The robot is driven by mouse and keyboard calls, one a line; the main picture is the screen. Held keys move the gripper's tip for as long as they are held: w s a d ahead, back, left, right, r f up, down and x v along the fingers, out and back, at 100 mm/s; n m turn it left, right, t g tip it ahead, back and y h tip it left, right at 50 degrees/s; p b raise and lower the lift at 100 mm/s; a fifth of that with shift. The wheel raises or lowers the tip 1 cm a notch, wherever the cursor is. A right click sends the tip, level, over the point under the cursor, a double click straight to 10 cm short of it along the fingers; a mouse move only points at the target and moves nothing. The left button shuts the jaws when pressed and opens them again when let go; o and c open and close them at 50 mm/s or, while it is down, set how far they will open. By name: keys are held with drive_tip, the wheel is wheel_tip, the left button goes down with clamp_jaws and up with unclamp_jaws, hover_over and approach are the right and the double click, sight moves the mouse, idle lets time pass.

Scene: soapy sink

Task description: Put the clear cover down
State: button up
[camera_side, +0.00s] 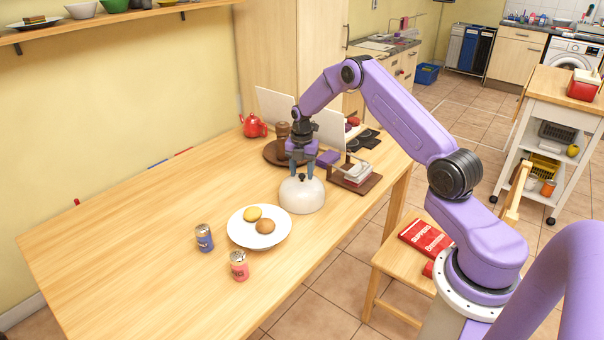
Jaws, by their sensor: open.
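The cover (302,195) is a pale, translucent-looking dome with a dark knob on top. It appears to rest on the wooden table, to the right of the white plate. My gripper (301,172) is directly above it, pointing down, with its fingers on either side of the knob. The gripper is open. Whether a finger touches the knob is too small to tell. What lies under the dome cannot be made out.
The white plate (259,240) holds a yellow item (252,214) and a brown item (265,226). A rack (356,178) is close right of the dome; a red teapot (253,126) stands behind. The table's left is clear.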

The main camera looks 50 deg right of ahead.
wheel_tip(320, 180, up, 11)
drive_tip(key=s+a+r+m, duration=0.25)
drive_tip(key=s+a, duration=0.25)
drive_tip(key=a, duration=0.3)
drive_tip(key=s+a+r+m, duration=0.1)
drive_tip(key=s+a+r, duration=0.2)
drive_tip(key=s+a, duration=0.35)
drive_tip(key=s+a+r+m, duration=0.1)
drive_tip(key=s+a+r, duration=0.25)
drive_tip(key=a, duration=0.65)
drive_tip(key=s+m, duration=0.5)
drive_tip(key=s, duration=2)
drive_tip(key=shift+s+a, duration=0.35)
drive_tip(key=shift+a, duration=0.1)
